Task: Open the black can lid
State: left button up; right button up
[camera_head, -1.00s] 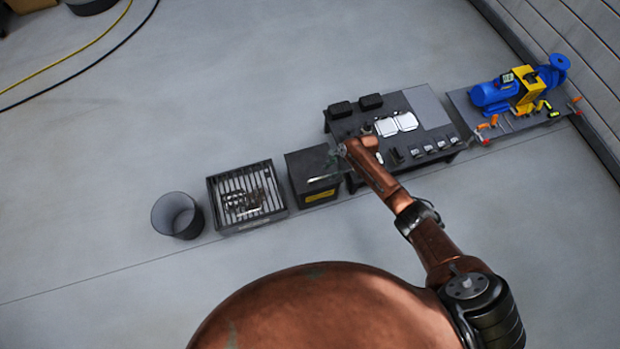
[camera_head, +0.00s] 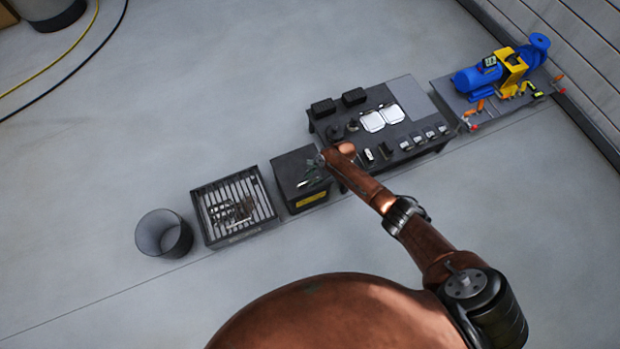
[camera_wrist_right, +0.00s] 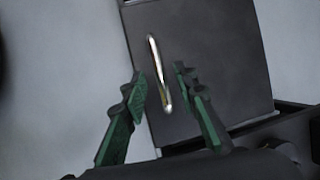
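The black can (camera_head: 286,187) is a dark box with a yellow label on its front, standing on the floor beside the table. Its lid (camera_head: 291,160) is flat and looks closed. In the right wrist view the dark lid (camera_wrist_right: 215,55) fills the upper middle, with a slim, shiny handle (camera_wrist_right: 154,58) on it. My right gripper (camera_head: 311,173) is over the right part of the lid. In the wrist view its green and black fingers (camera_wrist_right: 160,88) are open, one on each side of the handle's near end. Contact with the handle cannot be told. My left gripper is not in view.
A slatted crate (camera_head: 207,228) holding scraps and a round grey bin (camera_head: 164,232) stand left of the can. A dark table (camera_head: 405,140) with trays and small parts stands right of it. A blue pump (camera_head: 482,77) is farther right.

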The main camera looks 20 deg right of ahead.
jog(key=shift+c, duration=0.5)
grip_shut()
dwell(0.3)
